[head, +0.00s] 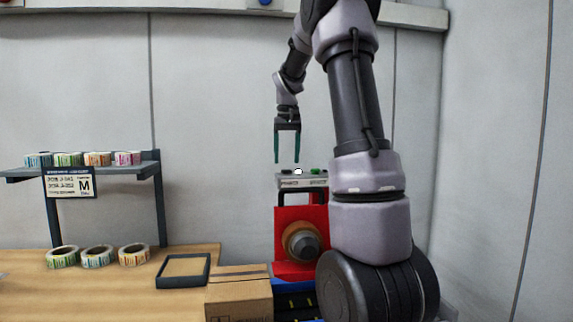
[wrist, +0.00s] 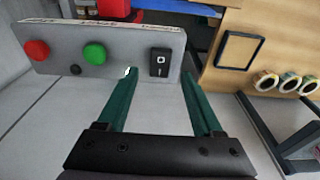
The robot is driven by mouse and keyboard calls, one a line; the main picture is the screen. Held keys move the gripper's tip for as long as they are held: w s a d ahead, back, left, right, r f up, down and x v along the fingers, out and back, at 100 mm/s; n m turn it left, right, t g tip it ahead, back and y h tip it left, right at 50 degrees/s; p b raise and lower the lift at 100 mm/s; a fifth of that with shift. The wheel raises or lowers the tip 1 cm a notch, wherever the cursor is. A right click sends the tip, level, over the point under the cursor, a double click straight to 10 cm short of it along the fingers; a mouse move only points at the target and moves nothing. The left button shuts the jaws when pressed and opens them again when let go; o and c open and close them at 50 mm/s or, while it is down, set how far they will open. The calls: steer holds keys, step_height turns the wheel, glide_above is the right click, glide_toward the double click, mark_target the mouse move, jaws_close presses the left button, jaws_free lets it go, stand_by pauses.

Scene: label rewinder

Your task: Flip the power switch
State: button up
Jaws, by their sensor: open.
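The panel also carries a red button (wrist: 37,50), a green button (wrist: 95,54) and a small black knob (wrist: 75,70). In the head view my gripper (head: 288,160) points down, open and empty, its green fingers just above the panel (head: 290,182) on top of the red machine. I cannot tell whether a finger touches the panel. The switch is too small to make out there.
The red machine (head: 293,260) with a dark round hub stands below the panel. A cardboard box (head: 238,295), a dark frame (head: 183,271) and label rolls (head: 97,257) are on the wooden table (head: 60,290). A shelf (head: 100,170) with more rolls stands left. Space left of my gripper is clear.

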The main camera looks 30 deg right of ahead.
step_height(320, 180, up, 8)
steer(key=shift+s+f, duration=0.15)
steer(key=shift+s, duration=0.3)
steer(key=shift+a, duration=0.15)
steer(key=s+a+f+t, duration=0.2)
steer(key=s+a, duration=0.3)
steer(key=s, duration=0.3)
steer(key=s+a+f+t+y, duration=0.1)
steer(key=s+a+f, duration=0.1)
steer(key=s+a, duration=0.3)
steer(key=s+a+f+m+t+y, duration=0.1)
steer(key=s+a, duration=0.4)
steer(key=s, duration=0.8)
steer(key=shift+s+a+f+t, duration=0.15)
steer(key=shift+f+t, duration=0.65)
steer(key=shift+f, duration=0.05)
steer(key=shift+s, duration=0.1)
